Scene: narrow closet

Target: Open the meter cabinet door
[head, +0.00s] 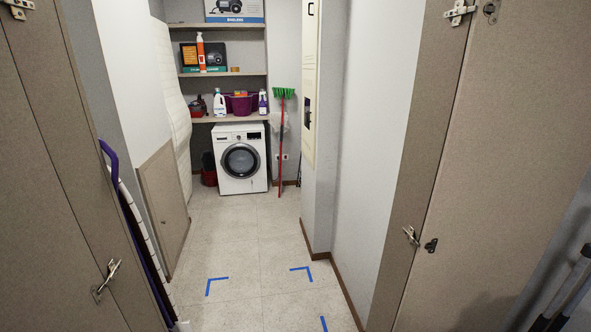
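A tall, narrow cream cabinet front (309,80) is set on the right wall, ahead of me, and is seen at a steep angle. It looks like the meter cabinet. Its door appears shut, with a small dark latch or handle (307,115) partway down and another dark mark near its top. The top of the cabinet is cut off by the picture edge. Neither of my grippers shows in the head view.
Open closet doors stand left (62,180) and right (490,160). A washing machine (240,160) is under shelves at the back, with a red-handled broom (282,150) beside it. A panel (165,208) leans left. The floor (245,245), with blue tape corners, is clear.

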